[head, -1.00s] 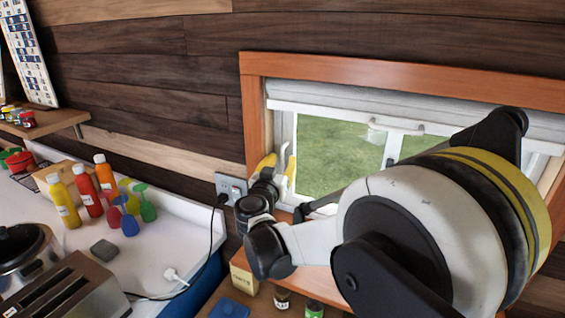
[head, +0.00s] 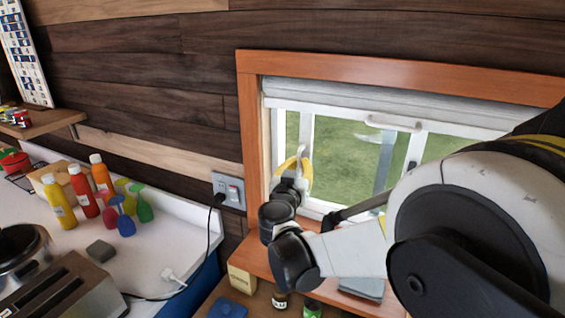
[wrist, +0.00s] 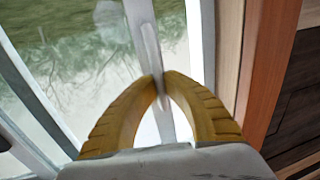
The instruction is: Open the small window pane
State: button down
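The small window pane (head: 345,150) is a sliding glass pane with a white frame, set in the orange wooden window frame (head: 250,110). Its left upright bar (head: 306,130) stands a little right of the window's left jamb, with a narrow gap between. My gripper (head: 303,160) is at this upright bar. In the wrist view its two yellow fingertips (wrist: 161,77) close in on a pale raised strip (wrist: 151,50) on the upright bar. The fingers hide the exact contact.
A white roller blind (head: 380,105) and a bar handle (head: 393,123) are at the window's top. A wall socket (head: 229,190) with a black cable is left of the window. Bottles (head: 82,192) stand on the white counter. A cream box (head: 242,279) is below the sill.

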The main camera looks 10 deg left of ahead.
aim_at(340, 165)
jog(key=s+d, duration=0.1)
jog(key=d, duration=0.2)
jog(key=s+d, duration=0.1)
jog(key=d, duration=0.3)
jog(key=s+d, duration=0.1)
jog(key=d, duration=0.3)
jog(key=shift+s+b, duration=0.3)
jog(key=shift+a, duration=0.1)
jog(key=c, duration=1.5)
grip_release()
jog(key=shift+s, duration=0.1)
jog(key=s+a, duration=0.1)
jog(key=s, duration=1)
jog(key=shift+s+a, duration=0.2)
jog(key=shift+s, duration=0.15)
